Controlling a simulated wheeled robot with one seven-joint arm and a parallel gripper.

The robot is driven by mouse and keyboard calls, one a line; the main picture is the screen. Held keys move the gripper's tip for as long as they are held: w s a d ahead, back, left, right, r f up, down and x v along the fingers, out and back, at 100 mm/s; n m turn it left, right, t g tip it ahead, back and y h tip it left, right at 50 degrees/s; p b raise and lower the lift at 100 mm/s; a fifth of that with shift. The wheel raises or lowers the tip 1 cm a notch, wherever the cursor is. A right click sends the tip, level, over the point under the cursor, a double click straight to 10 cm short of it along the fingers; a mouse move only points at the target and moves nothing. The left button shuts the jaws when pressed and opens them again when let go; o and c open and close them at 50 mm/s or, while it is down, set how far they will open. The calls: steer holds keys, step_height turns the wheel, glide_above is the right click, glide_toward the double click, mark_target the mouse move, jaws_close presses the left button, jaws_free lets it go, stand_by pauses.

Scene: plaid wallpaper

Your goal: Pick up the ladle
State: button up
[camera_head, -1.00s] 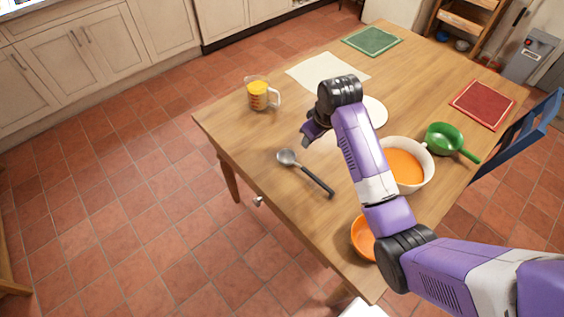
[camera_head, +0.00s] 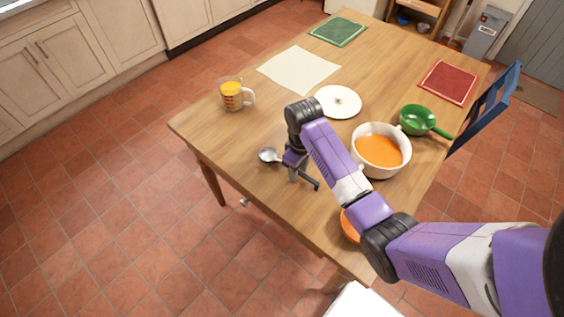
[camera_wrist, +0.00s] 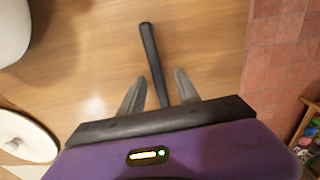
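The ladle has a metal bowl (camera_head: 268,155) and a dark handle (camera_head: 311,182). It lies on the wooden table (camera_head: 232,150) near its front left edge. My gripper (camera_head: 300,178) is over the middle of the ladle and hides part of it in the head view. In the wrist view the dark handle (camera_wrist: 153,60) runs between the two spread fingers of my gripper (camera_wrist: 157,92). The ladle's bowl is hidden in the wrist view.
A white pot (camera_head: 363,168) of orange soup stands right of my arm, with a green pan (camera_head: 416,121) beyond. An orange bowl (camera_head: 348,226) is partly behind my arm. A white lid (camera_head: 338,101) and a measuring jug (camera_head: 232,97) stand farther back. The table's edge is near the ladle.

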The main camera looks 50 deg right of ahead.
steer(key=shift+f, duration=0.45)
jaws_close()
stand_by(1.1)
